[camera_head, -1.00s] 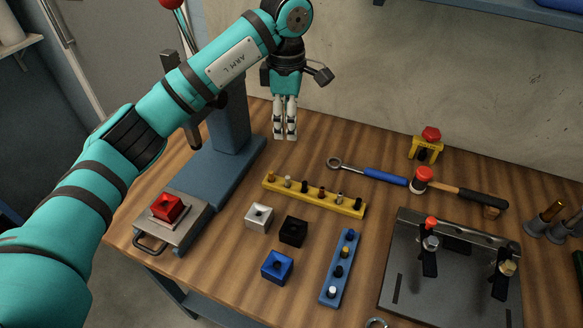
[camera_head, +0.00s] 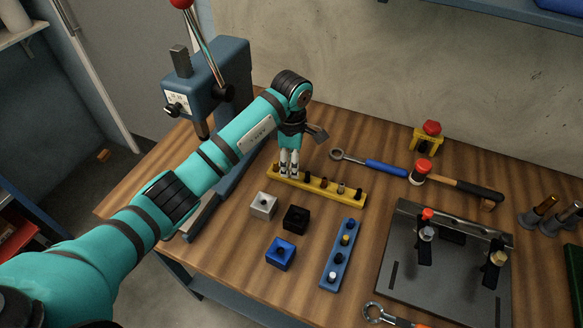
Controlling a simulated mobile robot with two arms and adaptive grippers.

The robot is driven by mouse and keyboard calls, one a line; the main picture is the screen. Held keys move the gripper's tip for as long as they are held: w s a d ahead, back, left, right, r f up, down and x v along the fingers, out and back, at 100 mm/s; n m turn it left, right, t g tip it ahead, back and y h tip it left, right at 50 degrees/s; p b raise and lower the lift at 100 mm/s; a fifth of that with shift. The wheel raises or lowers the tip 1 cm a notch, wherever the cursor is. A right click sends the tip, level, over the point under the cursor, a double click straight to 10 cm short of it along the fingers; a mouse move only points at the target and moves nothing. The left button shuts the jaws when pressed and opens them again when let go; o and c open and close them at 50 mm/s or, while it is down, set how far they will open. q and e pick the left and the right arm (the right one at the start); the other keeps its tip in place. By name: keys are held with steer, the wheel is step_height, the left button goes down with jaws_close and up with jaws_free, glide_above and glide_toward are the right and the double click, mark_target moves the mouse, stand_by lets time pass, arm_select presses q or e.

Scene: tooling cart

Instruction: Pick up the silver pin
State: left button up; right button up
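The yellow rack (camera_head: 350,196) holds a row of small pins on the wooden bench. My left gripper (camera_head: 288,175) points down at the rack's left end. Its two pale fingers are a little apart, with a narrow gap between them, at the height of the pins. The silver pin, second from the left end in the earlier view, is hidden at the fingers; I cannot see whether they touch it. Dark and brownish pins stand uncovered to the right of the gripper. My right gripper is out of view.
A silver block (camera_head: 263,205), a black block (camera_head: 295,218) and a blue block (camera_head: 281,253) lie in front. A blue rack (camera_head: 329,283) with pins stands beside them. A blue-handled wrench (camera_head: 385,168), hammer (camera_head: 455,186) and clamp plate (camera_head: 440,273) lie right. A press (camera_head: 210,75) stands behind my arm.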

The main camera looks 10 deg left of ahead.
arm_select(q)
steer(key=shift+f, duration=0.8)
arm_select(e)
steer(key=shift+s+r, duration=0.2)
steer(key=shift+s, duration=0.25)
arm_select(q)
steer(key=shift+c, duration=0.5)
jaws_close()
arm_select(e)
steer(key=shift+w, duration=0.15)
arm_select(q)
steer(key=shift+r, duration=0.2)
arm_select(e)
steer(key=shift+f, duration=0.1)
